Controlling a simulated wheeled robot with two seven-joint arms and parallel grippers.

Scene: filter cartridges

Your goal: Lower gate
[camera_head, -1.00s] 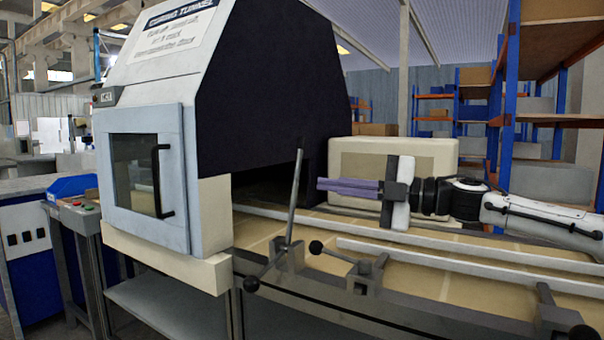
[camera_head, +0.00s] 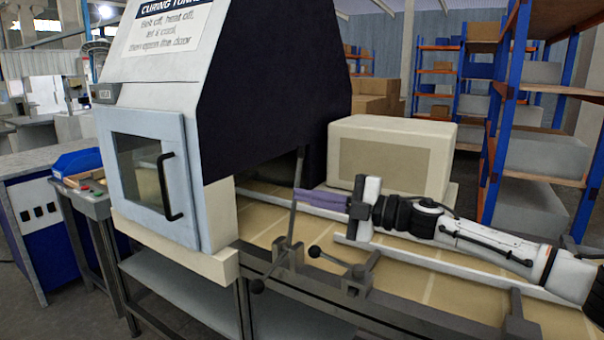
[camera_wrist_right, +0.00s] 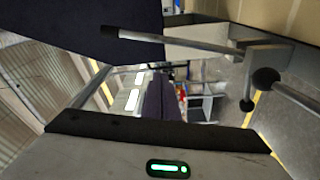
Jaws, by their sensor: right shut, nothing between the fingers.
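A thin upright metal bar (camera_head: 295,205) stands on a bracket (camera_head: 287,254) at the conveyor's near rail, by the tunnel mouth. I take it for the gate's arm; it leans slightly. In the right wrist view the bar (camera_wrist_right: 185,43) has a dark tip and crosses above the fingers. A black-knobbed lever (camera_head: 330,258) sits beside it, low, on a second bracket. My right gripper (camera_head: 303,197) is shut and empty, its purple fingers pointing left at the bar. The fingertips overlap or nearly meet the bar; contact is unclear. My left gripper is not in view.
The curing tunnel (camera_head: 270,90), with a closed windowed door (camera_head: 146,170), stands left of the bar. A beige box-shaped unit (camera_head: 392,155) stands behind my right gripper. A white guide rail (camera_head: 450,268) runs along the conveyor belt (camera_head: 430,290). Shelving stands at the right.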

